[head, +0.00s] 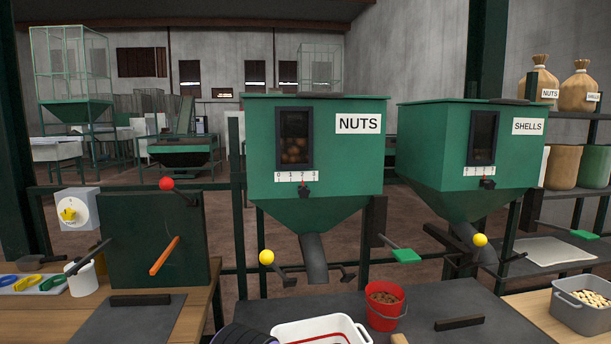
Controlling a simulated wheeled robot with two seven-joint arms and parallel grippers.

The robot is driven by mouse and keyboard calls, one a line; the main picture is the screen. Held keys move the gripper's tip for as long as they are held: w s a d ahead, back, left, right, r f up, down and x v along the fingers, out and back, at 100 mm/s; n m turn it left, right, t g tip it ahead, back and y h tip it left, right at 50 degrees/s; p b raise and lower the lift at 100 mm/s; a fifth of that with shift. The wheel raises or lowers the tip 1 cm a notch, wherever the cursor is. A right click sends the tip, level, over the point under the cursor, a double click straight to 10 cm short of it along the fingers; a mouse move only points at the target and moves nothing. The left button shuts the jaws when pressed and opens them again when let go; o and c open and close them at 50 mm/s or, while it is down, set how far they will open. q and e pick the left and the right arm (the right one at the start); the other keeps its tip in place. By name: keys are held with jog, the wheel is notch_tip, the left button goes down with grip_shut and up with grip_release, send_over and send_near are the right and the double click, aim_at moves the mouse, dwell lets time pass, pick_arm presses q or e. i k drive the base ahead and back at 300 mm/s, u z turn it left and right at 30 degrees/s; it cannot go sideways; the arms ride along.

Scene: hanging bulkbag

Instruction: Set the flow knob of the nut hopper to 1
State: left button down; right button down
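The nut hopper (259,150) is a green box with a tapered bottom and a white NUTS label (358,124), at the centre of the head view. Nuts show behind its dark-framed window (295,142). Below the window is a white number strip (282,177) starting at 0. The dark flow knob (304,191) sits under the strip; its red pointer appears to be at the third mark, right of the 1, though the figure there is hard to read. Nothing touches the knob. Neither of my grippers is in view.
The shells hopper (430,150) stands at the right with a similar knob (487,184). A yellow-balled lever (266,257) and a green-ended handle (406,256) flank the nut chute (314,260). A red bucket (384,318) and white tray (345,322) stand on the bench below.

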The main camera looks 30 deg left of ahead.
aim_at(303, 192)
jog(key=z, duration=0.05)
jog(key=k, duration=1.1)
jog(key=u, duration=0.85)
jog(key=i, duration=0.8)
jog(key=z, duration=0.1)
